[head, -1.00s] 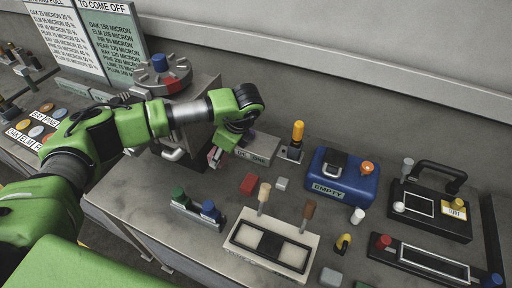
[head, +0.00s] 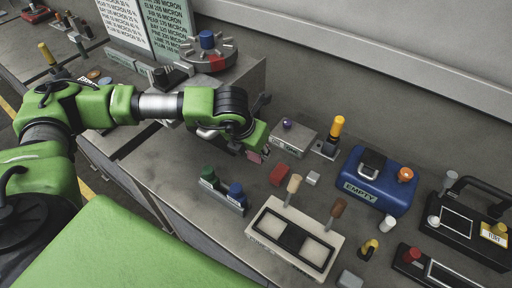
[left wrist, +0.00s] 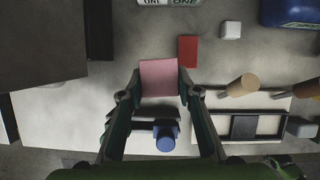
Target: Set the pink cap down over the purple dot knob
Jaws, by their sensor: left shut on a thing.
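The pink cap (left wrist: 159,78) is a pale pink block between my left fingertips in the left wrist view. In the head view a small part of the pink cap (head: 254,157) shows below my left gripper (head: 262,151), which is shut on it. The purple dot knob (head: 287,124) stands on top of a grey labelled box (head: 305,136), to the right of and behind the gripper. The cap is apart from the knob. In the left wrist view only the box's label (left wrist: 168,2) shows at the top edge, and the knob is out of frame.
A red block (head: 280,174) and a small white cube (head: 313,178) lie in front of the grey box. A yellow-topped lever (head: 337,126) and a blue case (head: 375,184) stand to its right. Green and blue knobs (head: 236,191) on a stand are nearer me.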

